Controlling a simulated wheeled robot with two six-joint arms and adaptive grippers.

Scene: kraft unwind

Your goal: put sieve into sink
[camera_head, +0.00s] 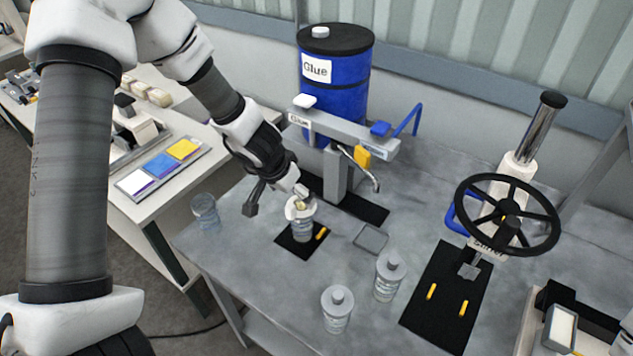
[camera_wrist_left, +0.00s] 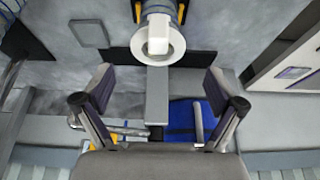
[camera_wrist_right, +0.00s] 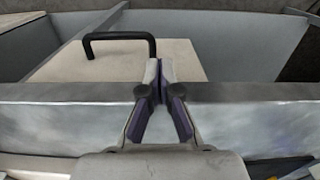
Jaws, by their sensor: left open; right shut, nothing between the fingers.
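I cannot make out a sieve or a sink in any view. My left gripper (camera_head: 276,196) is open at a clear jar (camera_head: 302,231) with a white ring-shaped top, which stands on a small black mat (camera_head: 290,250). In the left wrist view, the white ring top (camera_wrist_left: 176,49) with a pale block lies just beyond the spread, empty fingers (camera_wrist_left: 159,88). I cannot tell whether a finger touches it. My right gripper (camera_wrist_right: 160,90) is shut and empty in the right wrist view, in front of a grey metal edge (camera_wrist_right: 55,118).
A blue glue drum (camera_head: 335,90) and grey dispenser arm (camera_head: 345,133) stand behind the jar. Two lidded jars (camera_head: 337,310) (camera_head: 389,278) and another clear jar (camera_head: 205,210) are nearby. A handwheel press (camera_head: 508,215) stands right. A black handle (camera_wrist_right: 118,36) rises from a pale panel (camera_wrist_right: 110,65).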

